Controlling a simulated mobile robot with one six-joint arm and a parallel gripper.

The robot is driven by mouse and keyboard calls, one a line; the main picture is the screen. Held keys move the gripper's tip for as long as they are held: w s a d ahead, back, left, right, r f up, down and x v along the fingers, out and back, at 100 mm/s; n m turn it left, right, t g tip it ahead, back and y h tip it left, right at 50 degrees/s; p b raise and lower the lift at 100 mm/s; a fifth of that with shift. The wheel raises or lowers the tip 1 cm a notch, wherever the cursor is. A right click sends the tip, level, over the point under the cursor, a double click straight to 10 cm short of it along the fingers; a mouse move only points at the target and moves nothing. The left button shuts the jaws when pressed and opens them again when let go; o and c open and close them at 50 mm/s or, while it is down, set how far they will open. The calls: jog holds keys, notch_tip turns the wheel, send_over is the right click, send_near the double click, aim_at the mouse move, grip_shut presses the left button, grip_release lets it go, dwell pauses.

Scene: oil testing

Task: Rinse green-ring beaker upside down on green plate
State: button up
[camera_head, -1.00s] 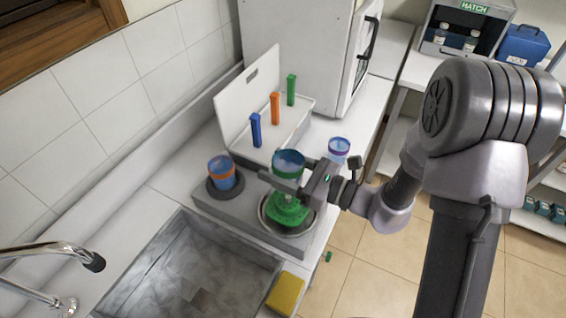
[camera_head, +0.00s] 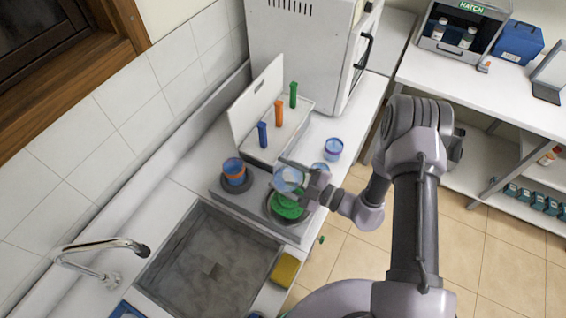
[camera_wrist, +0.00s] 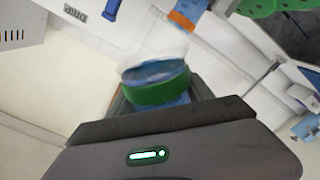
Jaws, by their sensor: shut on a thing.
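My gripper (camera_head: 306,184) is shut on the green-ring beaker (camera_head: 288,178) and holds it over the green plate (camera_head: 287,208). The head view shows the beaker's pale blue side or base uppermost, and it looks turned over. Its green band does not show clearly there. The wrist view shows the green-ring beaker (camera_wrist: 158,85) between the fingers, with blue contents or tint. The green plate lies in a round basin on the grey stand, partly hidden by the gripper. Its edge also appears at the wrist view's top right. Contact between beaker and plate cannot be told.
An orange-ring beaker (camera_head: 233,172) stands left on a dark round base. A purple-ring beaker (camera_head: 333,149) and another bluish beaker (camera_head: 319,168) stand right of the gripper. Blue, orange and green sticks stand in a white box behind. The sink (camera_head: 205,262), faucet (camera_head: 110,245) and yellow sponge (camera_head: 285,270) are in front.

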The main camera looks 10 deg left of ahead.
jog(key=m, duration=0.4)
jog(key=shift+s+m+p, duration=0.1)
jog(key=shift+m+p, duration=0.25)
jog(key=shift+m, duration=0.05)
jog(key=m, duration=0.3)
jog(key=shift+m, duration=0.3)
notch_tip(320, 180, down, 6)
jog(key=b, duration=0.5)
jog(key=shift+f, duration=0.2)
jog(key=o, duration=0.9)
jog(key=shift+c, duration=0.2)
jog(key=c, duration=0.8)
